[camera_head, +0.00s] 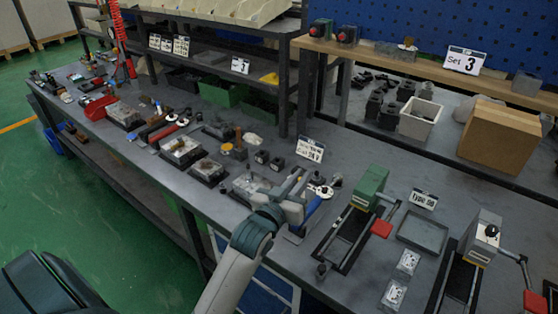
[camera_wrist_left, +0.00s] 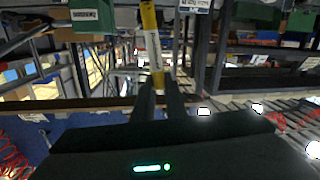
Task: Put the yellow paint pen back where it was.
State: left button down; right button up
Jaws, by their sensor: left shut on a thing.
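My left gripper (camera_head: 295,190) is over the middle of the grey workbench (camera_head: 225,212). In the left wrist view its two dark fingers (camera_wrist_left: 157,98) are shut on the yellow paint pen (camera_wrist_left: 151,45). The pen has a yellow body with a pale label band and points away from the fingers. Its far end runs out of the top of that view. In the head view I cannot clearly make out the pen at the gripper. My right gripper is not in view.
A green valve block (camera_head: 371,186) with a red-ended lever stands right of the gripper, and a grey valve block (camera_head: 482,236) farther right. An empty dark tray (camera_head: 424,233) lies between them. Trays and tools crowd the bench's left part. A shelf (camera_head: 430,66) stands behind.

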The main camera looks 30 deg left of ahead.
pick_arm(q)
jog(key=s+d+h+b, duration=0.1)
jog(key=s+d+b, duration=0.2)
jog(key=s+d, duration=0.4)
jog(key=shift+s+d, duration=0.4)
jog(key=shift+d, duration=0.75)
jog(key=shift+a, duration=0.1)
